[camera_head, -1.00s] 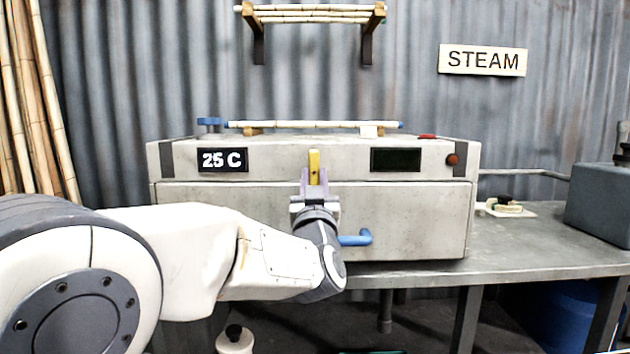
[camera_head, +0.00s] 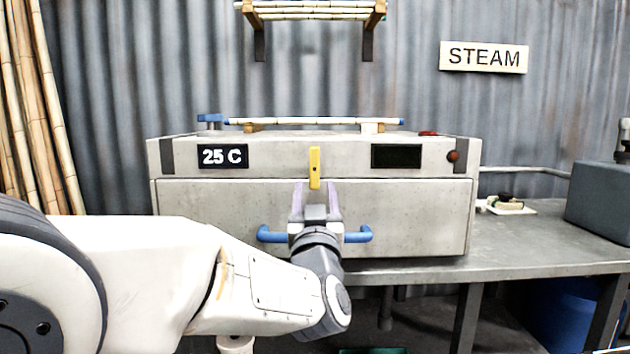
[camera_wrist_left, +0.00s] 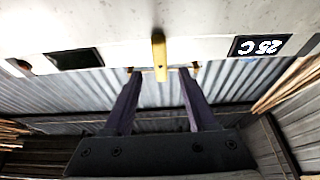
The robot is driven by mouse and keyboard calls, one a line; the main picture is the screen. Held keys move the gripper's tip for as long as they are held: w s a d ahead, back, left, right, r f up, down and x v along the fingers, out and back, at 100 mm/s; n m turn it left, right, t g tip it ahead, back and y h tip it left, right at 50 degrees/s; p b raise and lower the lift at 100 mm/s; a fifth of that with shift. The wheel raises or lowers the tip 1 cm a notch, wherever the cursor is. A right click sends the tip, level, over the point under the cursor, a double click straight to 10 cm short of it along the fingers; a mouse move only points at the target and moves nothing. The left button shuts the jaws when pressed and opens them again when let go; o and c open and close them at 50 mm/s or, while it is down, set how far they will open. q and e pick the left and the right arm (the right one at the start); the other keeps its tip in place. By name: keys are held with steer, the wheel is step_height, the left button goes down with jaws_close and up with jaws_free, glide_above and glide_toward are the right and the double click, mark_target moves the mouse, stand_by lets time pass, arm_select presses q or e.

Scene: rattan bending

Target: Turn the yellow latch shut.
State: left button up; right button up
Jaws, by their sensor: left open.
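The yellow latch (camera_head: 315,167) stands upright on the front of the grey steam box (camera_head: 420,215), crossing the seam between the upper strip and the front panel. It also shows in the left wrist view (camera_wrist_left: 159,57). My left gripper (camera_head: 316,187) is open and empty, in front of the panel just below the latch. Its two fingers lie one to each side of the latch's line and appear apart from it. In the left wrist view the open fingers (camera_wrist_left: 160,88) show with the latch between their lines. My right gripper is not in view.
A blue handle (camera_head: 358,235) crosses the front panel behind my left wrist, its middle hidden. A 25 C display (camera_head: 222,156) and a dark screen (camera_head: 396,156) flank the latch. A rod (camera_head: 310,121) lies on top. The bench (camera_head: 540,245) is mostly clear at right.

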arm_select(q)
steer(key=v, duration=0.5)
